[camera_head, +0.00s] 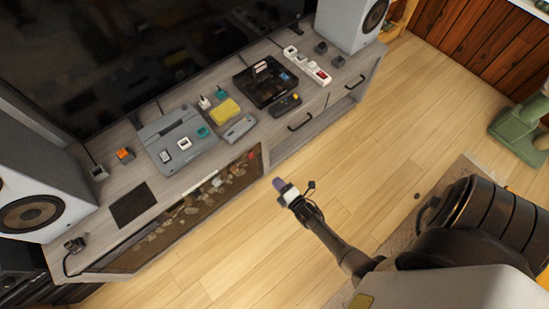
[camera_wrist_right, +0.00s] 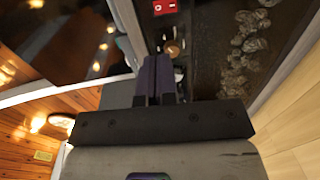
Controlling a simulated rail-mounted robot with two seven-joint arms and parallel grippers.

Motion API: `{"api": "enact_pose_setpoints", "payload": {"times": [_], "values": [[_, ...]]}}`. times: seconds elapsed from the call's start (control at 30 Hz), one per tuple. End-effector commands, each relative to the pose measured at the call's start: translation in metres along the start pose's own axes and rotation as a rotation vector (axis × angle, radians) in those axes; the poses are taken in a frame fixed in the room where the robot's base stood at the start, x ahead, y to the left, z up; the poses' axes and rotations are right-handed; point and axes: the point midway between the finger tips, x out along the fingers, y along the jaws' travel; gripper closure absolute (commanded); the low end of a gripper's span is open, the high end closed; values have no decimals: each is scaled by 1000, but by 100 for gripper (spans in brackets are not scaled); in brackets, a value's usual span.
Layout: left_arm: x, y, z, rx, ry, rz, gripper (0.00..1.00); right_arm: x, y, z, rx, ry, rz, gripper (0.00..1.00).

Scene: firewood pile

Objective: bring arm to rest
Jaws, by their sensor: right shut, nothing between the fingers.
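My right gripper (camera_head: 279,184) is at the end of my right arm, over the wooden floor just in front of the cabinet's glass front. Its dark purple fingers are closed together, with nothing between them. In the right wrist view the closed fingers (camera_wrist_right: 155,78) point toward the cabinet's interior and touch nothing that I can make out. My left gripper is not in view.
The grey cabinet (camera_head: 160,202) carries game consoles, a power strip (camera_head: 307,66) and speakers (camera_head: 38,190). Behind its glass lie pale chunks (camera_head: 192,210), also in the wrist view (camera_wrist_right: 248,38). The wooden floor (camera_head: 215,270) is largely clear. A green object (camera_head: 520,125) stands at right.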

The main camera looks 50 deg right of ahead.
Motion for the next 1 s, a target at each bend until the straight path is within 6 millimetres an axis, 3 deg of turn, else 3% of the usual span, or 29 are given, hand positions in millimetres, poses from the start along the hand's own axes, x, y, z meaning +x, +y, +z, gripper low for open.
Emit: {"api": "enact_pose_setpoints", "payload": {"times": [0.63,0.77,0.87,1.0], "values": [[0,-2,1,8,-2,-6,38,0,0,0,2,0,1,100],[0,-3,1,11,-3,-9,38,0,0,0,66,0,-2,100],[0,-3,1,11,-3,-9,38,-1,-15,4,201,-31,-90,100],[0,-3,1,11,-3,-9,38,-10,-56,14,452,-168,-332,100]]}}
